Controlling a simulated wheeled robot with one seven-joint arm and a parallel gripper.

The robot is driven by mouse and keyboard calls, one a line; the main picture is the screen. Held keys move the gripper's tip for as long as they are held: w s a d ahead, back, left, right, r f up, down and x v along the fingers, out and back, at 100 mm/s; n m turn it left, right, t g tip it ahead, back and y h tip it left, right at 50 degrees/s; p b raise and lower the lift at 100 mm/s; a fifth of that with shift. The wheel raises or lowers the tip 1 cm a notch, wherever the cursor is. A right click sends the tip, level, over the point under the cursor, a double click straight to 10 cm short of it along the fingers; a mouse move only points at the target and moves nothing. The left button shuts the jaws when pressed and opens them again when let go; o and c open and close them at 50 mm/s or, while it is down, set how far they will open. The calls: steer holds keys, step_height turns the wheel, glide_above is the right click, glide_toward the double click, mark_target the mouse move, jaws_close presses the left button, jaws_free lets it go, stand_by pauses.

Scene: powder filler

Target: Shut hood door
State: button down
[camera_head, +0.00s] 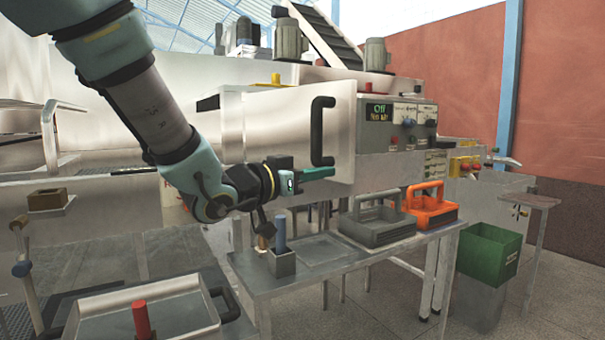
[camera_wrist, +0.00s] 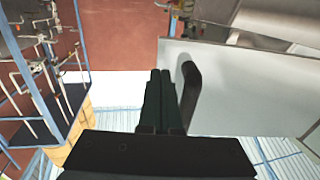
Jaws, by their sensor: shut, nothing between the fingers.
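The hood door (camera_head: 290,128) is a pale metal panel with a black bar handle (camera_head: 322,130) near its right edge. It appears to stand out from the machine, but I cannot tell its exact angle. My gripper (camera_head: 325,172) is shut and empty, pointing right in front of the door's lower part, below the handle. In the wrist view my gripper's fingers (camera_wrist: 161,85) lie together just left of the handle (camera_wrist: 190,92), with the door panel (camera_wrist: 250,88) to the right. I cannot tell whether the fingers touch the door.
The control panel (camera_head: 398,122) is right of the door. Below is a metal table (camera_head: 350,262) with a grey caddy (camera_head: 378,230), an orange caddy (camera_head: 432,208) and a small holder (camera_head: 282,264) with a blue-handled tool. A green bin (camera_head: 488,255) stands at the right.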

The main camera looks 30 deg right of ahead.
mark_target(347, 168)
steer(key=d, duration=0.4)
steer(key=shift+w+d+p, duration=0.35)
steer(key=shift+p, duration=0.05)
steer(key=shift+d, duration=0.1)
